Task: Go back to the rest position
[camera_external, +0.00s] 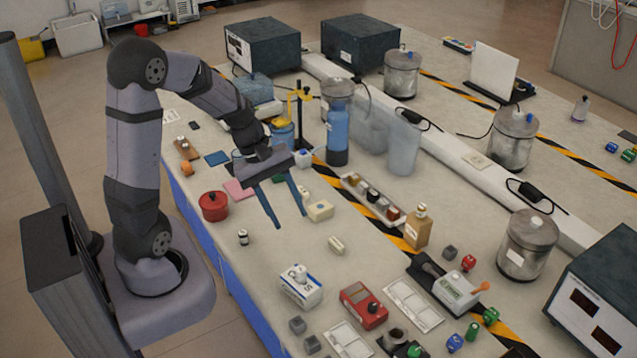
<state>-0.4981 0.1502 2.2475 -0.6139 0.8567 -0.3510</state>
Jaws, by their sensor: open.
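My gripper (287,206) is at the end of my arm, above the left part of the lab bench (285,250). Its two long blue-grey fingers point down and are spread apart. Nothing shows between them. A cream block (319,210) lies close to the right finger in the picture; I cannot tell whether they touch.
A tray of small jars (352,197) and an amber bottle (418,228) stand right of the gripper. A white-and-blue box (300,288) and red meter (364,305) stand in front. Bench between is mostly clear.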

